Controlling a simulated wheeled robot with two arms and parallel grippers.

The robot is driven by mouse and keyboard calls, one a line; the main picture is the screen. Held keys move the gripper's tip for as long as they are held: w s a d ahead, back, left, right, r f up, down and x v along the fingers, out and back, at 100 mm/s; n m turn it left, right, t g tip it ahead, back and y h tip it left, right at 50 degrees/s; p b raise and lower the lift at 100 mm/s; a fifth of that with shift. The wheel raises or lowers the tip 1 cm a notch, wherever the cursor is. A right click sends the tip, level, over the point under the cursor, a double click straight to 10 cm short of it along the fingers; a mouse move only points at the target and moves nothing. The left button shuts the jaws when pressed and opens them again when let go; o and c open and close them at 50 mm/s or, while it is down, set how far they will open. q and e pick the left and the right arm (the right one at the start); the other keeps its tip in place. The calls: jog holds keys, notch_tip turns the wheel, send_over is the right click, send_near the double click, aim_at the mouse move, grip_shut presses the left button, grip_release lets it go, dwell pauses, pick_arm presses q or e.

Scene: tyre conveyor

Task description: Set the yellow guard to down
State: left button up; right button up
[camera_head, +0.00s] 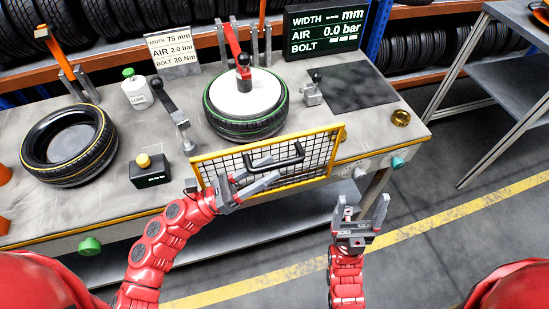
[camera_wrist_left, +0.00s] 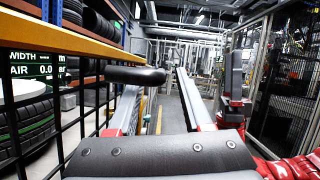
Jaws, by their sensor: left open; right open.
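The yellow guard (camera_head: 205,156) is a yellow frame with black wire mesh along the bench's front edge, in front of the green-striped tyre (camera_head: 245,129). Its top edge stands above the bench top. Its black handle (camera_head: 291,159) sticks out on my side. My left gripper (camera_head: 258,174) is open at the handle. I cannot tell whether the fingers touch the handle. My right gripper (camera_head: 361,206) is open and empty, right of the guard.
The bench holds a loose tyre (camera_head: 70,145), a black box with a yellow button (camera_head: 150,170), a lube bottle (camera_head: 137,92) and a display (camera_head: 326,30). A green knob (camera_head: 90,246) sits on its front. A grey metal rack (camera_head: 490,90) stands right; the floor between is clear.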

pick_arm(q)
jog(key=shift+x, duration=1.35)
grip_shut()
dwell(0.4)
